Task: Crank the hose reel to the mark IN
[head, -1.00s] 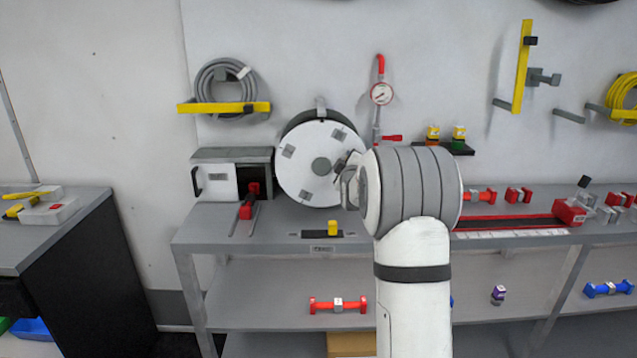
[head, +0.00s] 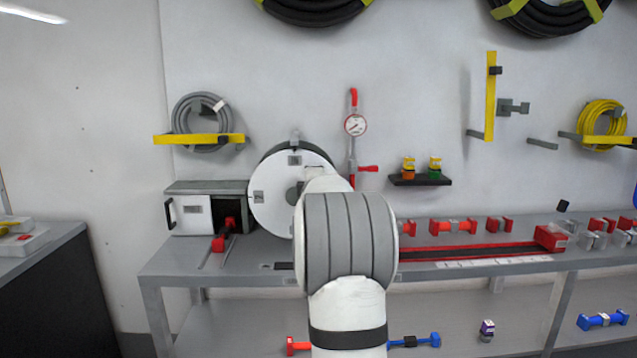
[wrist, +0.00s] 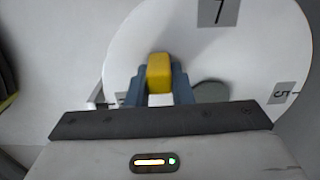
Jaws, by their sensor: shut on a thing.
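The hose reel (head: 270,215) stands on the bench in the head view, with a white round face and dark grey labels. My arm covers its right part. In the head view my arm hides the gripper and knob. I cannot make out the mark IN.
A grey box with a white front (head: 192,215) and a red-handled part (head: 230,225) stand left of the reel. A gauge on a red-handled pipe (head: 355,125) is behind, to the right. A red-edged track (head: 480,252) lies on the bench at right.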

